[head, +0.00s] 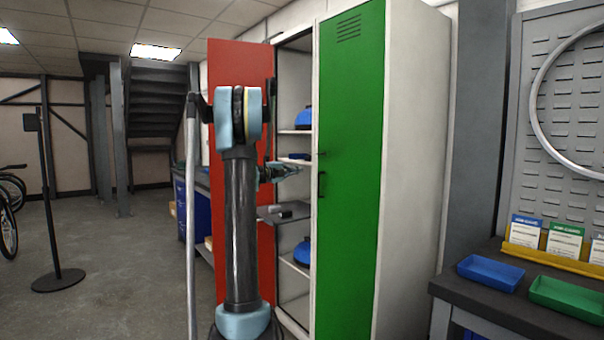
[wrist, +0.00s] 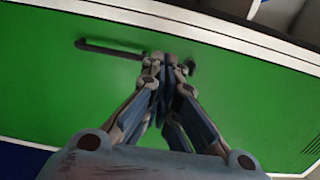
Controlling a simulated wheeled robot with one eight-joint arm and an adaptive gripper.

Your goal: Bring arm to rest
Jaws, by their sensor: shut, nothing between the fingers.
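My gripper (wrist: 167,60) is shut and empty in the wrist view, with its fingertips together in front of the green locker door (wrist: 60,100) and near that door's dark handle (wrist: 108,48). I cannot tell whether the fingertips touch the door. In the head view, my gripper (head: 290,170) shows small, just left of the closed green door (head: 350,120) and in front of the open locker compartment. My arm stands upright in the middle of the head view and hides part of the red door and the locker.
The red locker door (head: 235,70) stands open. Blue helmets (head: 303,118) sit on the shelves inside. A workbench (head: 500,310) with a blue tray (head: 491,272) and a green tray (head: 566,298) is at right.

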